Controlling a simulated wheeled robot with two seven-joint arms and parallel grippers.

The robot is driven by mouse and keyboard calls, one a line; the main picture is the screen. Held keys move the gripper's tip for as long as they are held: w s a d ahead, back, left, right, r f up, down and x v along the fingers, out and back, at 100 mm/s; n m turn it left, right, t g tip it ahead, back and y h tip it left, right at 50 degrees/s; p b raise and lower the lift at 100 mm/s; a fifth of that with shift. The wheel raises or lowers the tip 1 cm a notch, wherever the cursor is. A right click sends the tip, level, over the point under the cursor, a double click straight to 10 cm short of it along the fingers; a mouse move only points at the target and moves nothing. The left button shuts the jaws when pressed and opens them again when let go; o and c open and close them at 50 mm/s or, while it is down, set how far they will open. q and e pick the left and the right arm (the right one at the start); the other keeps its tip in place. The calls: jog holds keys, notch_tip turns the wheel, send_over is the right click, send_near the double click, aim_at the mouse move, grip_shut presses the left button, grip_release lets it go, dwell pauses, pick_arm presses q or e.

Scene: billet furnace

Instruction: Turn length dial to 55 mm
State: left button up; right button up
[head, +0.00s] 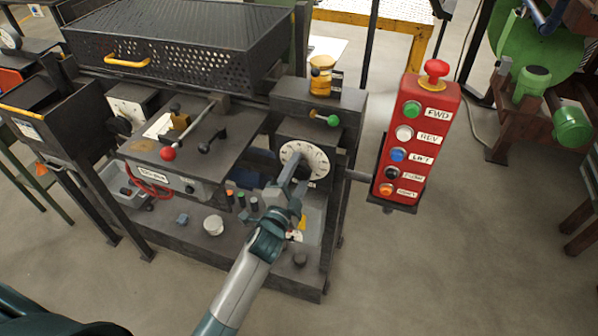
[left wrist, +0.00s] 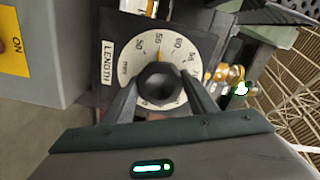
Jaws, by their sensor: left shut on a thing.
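The length dial has a round white face (head: 312,157) on the front of the dark machine. In the left wrist view its face (left wrist: 131,63) carries black numbers, among them 50, 55 and 60, beside a LENGTH plate (left wrist: 107,62). A dark faceted knob (left wrist: 160,84) sits at its middle. A thin yellowish mark shows above the knob, close to the 55. My left gripper (head: 289,181) reaches up to the dial. Its two fingers (left wrist: 160,92) are shut on the knob, one on each side. My right gripper is not in view.
A red button box (head: 418,140) stands right of the dial. A green-knobbed lever (head: 326,119) is above it, and a red-knobbed lever (head: 168,153) is to the left. Small parts lie on the lower shelf (head: 180,237).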

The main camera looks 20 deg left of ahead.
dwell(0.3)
pick_arm(q)
jog(key=o, duration=1.1)
jog(key=shift+c, duration=0.2)
jog(key=shift+s, duration=0.1)
jog(key=s+b, duration=0.4)
jog(key=s, duration=1.3)
jog(key=shift+a, duration=0.3)
jog(key=shift+s+f, duration=0.1)
jog(key=shift+f, duration=0.05)
